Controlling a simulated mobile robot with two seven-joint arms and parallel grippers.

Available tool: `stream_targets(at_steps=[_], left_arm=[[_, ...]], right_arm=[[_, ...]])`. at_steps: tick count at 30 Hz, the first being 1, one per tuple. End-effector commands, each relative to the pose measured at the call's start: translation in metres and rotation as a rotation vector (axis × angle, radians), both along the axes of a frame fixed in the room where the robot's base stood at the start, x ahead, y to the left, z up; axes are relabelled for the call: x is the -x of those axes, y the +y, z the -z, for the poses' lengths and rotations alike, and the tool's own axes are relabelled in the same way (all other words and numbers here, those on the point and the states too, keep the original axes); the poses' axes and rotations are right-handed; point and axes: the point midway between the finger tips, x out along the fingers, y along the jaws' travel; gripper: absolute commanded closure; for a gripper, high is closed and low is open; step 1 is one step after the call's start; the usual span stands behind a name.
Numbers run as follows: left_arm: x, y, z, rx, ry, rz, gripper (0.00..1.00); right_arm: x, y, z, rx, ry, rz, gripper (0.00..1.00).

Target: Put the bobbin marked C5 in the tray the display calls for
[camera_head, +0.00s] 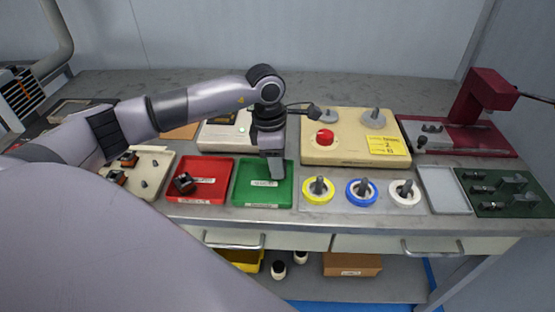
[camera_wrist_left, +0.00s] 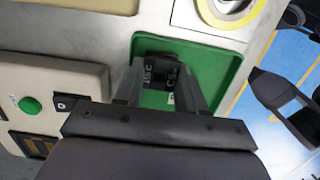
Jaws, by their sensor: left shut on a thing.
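My left gripper (camera_head: 277,174) is over the right part of the green tray (camera_head: 245,195) in the head view. In the left wrist view its fingers (camera_wrist_left: 160,88) are shut on a small dark bobbin (camera_wrist_left: 160,72). The bobbin has white marks that seem to include a C and a 5. The green tray (camera_wrist_left: 215,62) is below it; I cannot tell whether the bobbin touches the tray floor. The red tray (camera_head: 210,167), left of the green one, holds one dark bobbin (camera_head: 183,183). No readable display text shows.
A cream holder (camera_head: 160,165) with more bobbins is left of the red tray. A white device with a green button (camera_head: 241,130) stands behind the trays. A cream box with a red knob (camera_head: 325,137) stands behind yellow, blue and white spools. An empty grey tray (camera_head: 445,185) is at right.

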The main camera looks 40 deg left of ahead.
Motion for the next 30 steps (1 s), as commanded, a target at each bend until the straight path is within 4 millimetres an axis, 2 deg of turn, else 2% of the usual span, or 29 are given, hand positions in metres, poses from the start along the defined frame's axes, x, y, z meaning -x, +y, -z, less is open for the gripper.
stream_targets(at_steps=[1,3,15,19,23,30], left_arm=[[0.0,0.0,-0.001,0.0,0.0,0.0,0.54],[0.0,0.0,-0.001,0.0,0.0,-0.001,0.35],[-0.002,0.002,-0.002,-0.003,-0.008,-0.004,0.35],[-0.003,0.002,-0.008,-0.003,-0.01,-0.005,0.35],[-0.003,0.003,-0.023,-0.002,-0.013,-0.006,0.35],[0.001,0.007,-0.074,-0.001,-0.012,-0.003,0.35]], right_arm=[[0.0,0.0,-0.001,0.0,0.0,0.0,1.0],[0.0,0.0,-0.001,0.0,0.0,0.0,1.0],[0.0,0.0,-0.001,0.0,0.0,0.0,1.0],[0.0,0.0,-0.005,0.0,0.0,0.0,1.0],[0.0,0.0,-0.016,0.0,0.001,0.0,1.0],[0.0,0.0,-0.005,0.0,0.0,0.0,1.0]])
